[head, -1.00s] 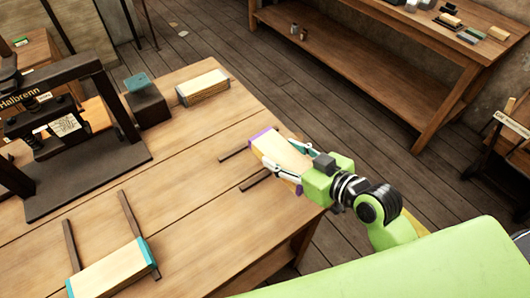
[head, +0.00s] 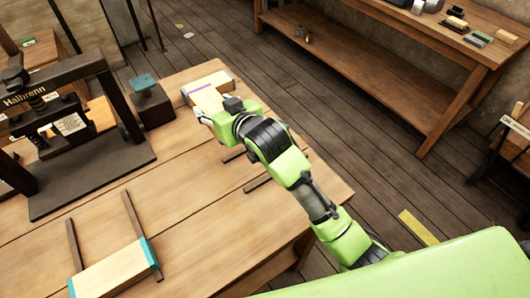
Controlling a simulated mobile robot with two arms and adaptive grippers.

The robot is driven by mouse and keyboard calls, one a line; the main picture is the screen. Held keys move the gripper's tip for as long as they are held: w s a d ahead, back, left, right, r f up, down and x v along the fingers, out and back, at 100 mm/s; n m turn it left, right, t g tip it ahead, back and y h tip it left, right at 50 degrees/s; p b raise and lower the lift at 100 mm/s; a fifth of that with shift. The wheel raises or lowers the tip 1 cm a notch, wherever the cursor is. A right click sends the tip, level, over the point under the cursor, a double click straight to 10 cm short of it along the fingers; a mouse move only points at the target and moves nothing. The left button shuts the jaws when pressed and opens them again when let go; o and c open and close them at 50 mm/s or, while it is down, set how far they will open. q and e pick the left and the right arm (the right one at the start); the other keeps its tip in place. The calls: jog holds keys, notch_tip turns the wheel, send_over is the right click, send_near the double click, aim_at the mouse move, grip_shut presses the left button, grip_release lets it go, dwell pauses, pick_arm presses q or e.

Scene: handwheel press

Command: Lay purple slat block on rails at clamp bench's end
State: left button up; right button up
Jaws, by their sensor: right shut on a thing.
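The purple slat block (head: 208,98) is pale wood with a purple edge strip; it is in my right gripper (head: 216,115), near the bench's far edge. The gripper's fingers are largely hidden behind its own body. The two dark rails at the clamp bench's right end, a far rail (head: 234,154) and a near rail (head: 257,185), lie bare, nearer the camera than the gripper. Another pale block (head: 213,79) is just behind the held one; I cannot tell whether they touch. My left gripper is not in view.
A teal-ended block (head: 112,270) lies across two rails at front left. A black press (head: 80,135) stands at left, beside a dark block with a teal top (head: 150,105). The bench top (head: 180,190) is clear in the middle. A shelf table (head: 400,70) stands behind.

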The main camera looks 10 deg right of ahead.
jog(key=s+d+f+p, duration=0.1)
jog(key=s+d+f, duration=0.1)
jog(key=d+f, duration=0.1)
jog(key=s+d+f+p, duration=0.1)
jog(key=d+f, duration=0.1)
jog(key=d, duration=0.2)
jog(key=s+d+f, duration=0.2)
jog(key=d+f, duration=0.1)
jog(key=d, duration=0.1)
jog(key=shift+s+d+f+p, duration=0.1)
jog(key=shift+s+f+p, duration=0.2)
jog(key=shift+f+p, duration=0.1)
jog(key=f, duration=0.1)
jog(key=f+p, duration=0.1)
jog(key=f, duration=0.1)
jog(key=shift+s+d, duration=0.2)
jog(key=shift+d, duration=0.15)
jog(key=shift+f, duration=0.35)
jog(key=o, duration=1.3)
jog(key=shift+f, duration=0.15)
